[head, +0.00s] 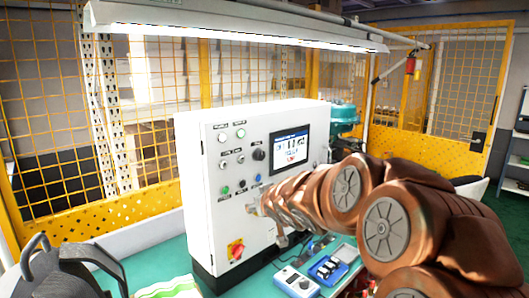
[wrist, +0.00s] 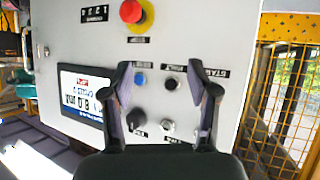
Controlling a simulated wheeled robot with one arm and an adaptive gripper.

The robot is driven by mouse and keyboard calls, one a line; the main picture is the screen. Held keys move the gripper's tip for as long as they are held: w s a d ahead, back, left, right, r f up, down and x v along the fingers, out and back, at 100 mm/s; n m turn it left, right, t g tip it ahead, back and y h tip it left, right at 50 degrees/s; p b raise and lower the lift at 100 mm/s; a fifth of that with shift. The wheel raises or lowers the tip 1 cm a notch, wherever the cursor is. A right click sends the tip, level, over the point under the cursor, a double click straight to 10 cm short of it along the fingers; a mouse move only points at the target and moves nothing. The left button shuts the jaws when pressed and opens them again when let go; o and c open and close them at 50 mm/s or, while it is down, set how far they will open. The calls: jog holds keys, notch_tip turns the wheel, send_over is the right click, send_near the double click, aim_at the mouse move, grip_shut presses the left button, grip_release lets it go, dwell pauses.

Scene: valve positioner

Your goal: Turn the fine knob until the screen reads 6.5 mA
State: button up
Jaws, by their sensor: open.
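The white control cabinet (head: 215,215) has a screen (head: 290,148) and rows of knobs and buttons. In the wrist view, which is upside down, the screen (wrist: 82,98) seems to read 8.0 mA. A larger black knob (wrist: 137,118) sits nearest the screen, also in the head view (head: 259,155), with a silver-faced knob (wrist: 168,126) beside it. A smaller dark knob (wrist: 170,83) and a blue button (wrist: 140,79) are in the other row. I cannot read which is the fine knob. My gripper (wrist: 157,68) is open and empty before the panel, its fingers either side of these controls.
A teal device (head: 343,117) stands behind the cabinet. Yellow mesh fencing surrounds the area.

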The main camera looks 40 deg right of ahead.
aim_at(262, 155)
jog(key=w+d+r+n+t+y+p, duration=0.1)
jog(key=d+r+n+t+y+p, duration=0.25)
jog(key=d+r+t+y, duration=0.45)
jog(key=shift+g+h, duration=0.8)
jog(key=shift+h, duration=0.1)
jog(key=shift+w+a+r+p, duration=0.1)
jog(key=shift+w+r+p, duration=0.25)
jog(key=shift+w, duration=0.65)
jog(key=shift+w+a+r+p, duration=0.1)
jog(key=shift+w+r, duration=0.4)
jog(key=shift+w, duration=0.55)
jog(key=shift+w+r+p, duration=0.25)
jog(key=shift+w+r, duration=0.15)
jog(key=shift+w, duration=0.6)
jog(key=shift+w+a+f, duration=0.1)
jog(key=shift+w, duration=0.8)
jog(key=c, duration=1.1)
jog(key=shift+c, duration=0.2)
